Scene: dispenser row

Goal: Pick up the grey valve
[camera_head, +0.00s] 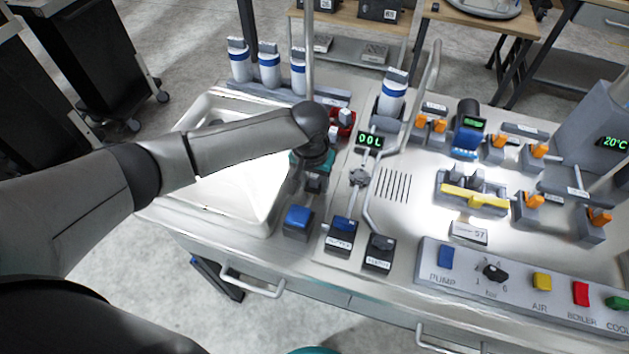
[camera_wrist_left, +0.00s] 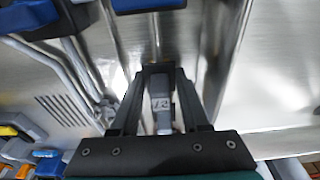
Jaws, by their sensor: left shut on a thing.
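My left gripper (camera_head: 314,188) reaches over the steel bench between the white sink and the bent steel pipe. In the left wrist view its two black fingers (camera_wrist_left: 160,88) are shut on a small grey piece with a light label, which I take for the grey valve (camera_wrist_left: 160,108). In the head view the gripper and arm hide most of this piece. I cannot tell whether it touches the bench. My right gripper is not in view.
The white sink (camera_head: 190,215) lies under my left arm. A blue-topped block (camera_head: 298,220) stands just in front of the gripper. A grey star-shaped knob (camera_head: 360,178) sits on piping to the right. White bottles (camera_head: 269,65) stand behind, and a button panel (camera_head: 520,287) lies at front right.

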